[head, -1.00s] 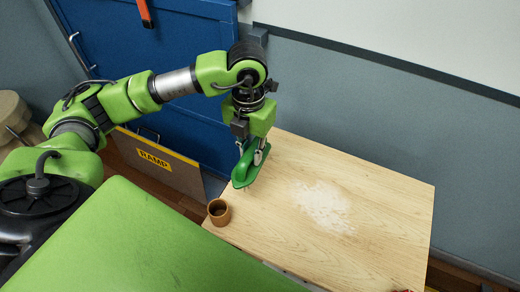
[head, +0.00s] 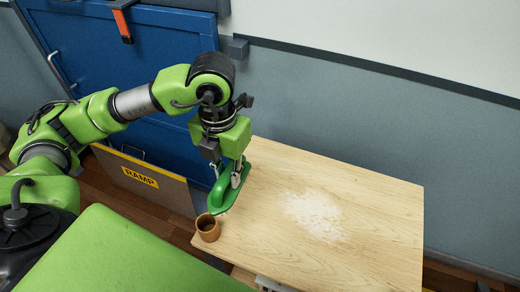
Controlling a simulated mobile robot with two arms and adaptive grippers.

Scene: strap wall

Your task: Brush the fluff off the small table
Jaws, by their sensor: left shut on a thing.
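The small table (head: 362,187) has a light wood top. A pale patch of fluff (head: 314,213) lies spread near its middle. My left gripper (head: 234,172) is shut on a green brush (head: 226,190) and holds it over the left part of the tabletop, to the left of the fluff. I cannot tell whether the brush touches the wood. A small brown cup (head: 208,228) stands upright at the table's front left corner, just below the brush in the picture. My right gripper is not in view.
A blue door (head: 120,55) and a grey wall (head: 370,110) stand behind the table. A folded board marked RAMP (head: 143,178) leans at the left of the table. The right side of the tabletop is clear.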

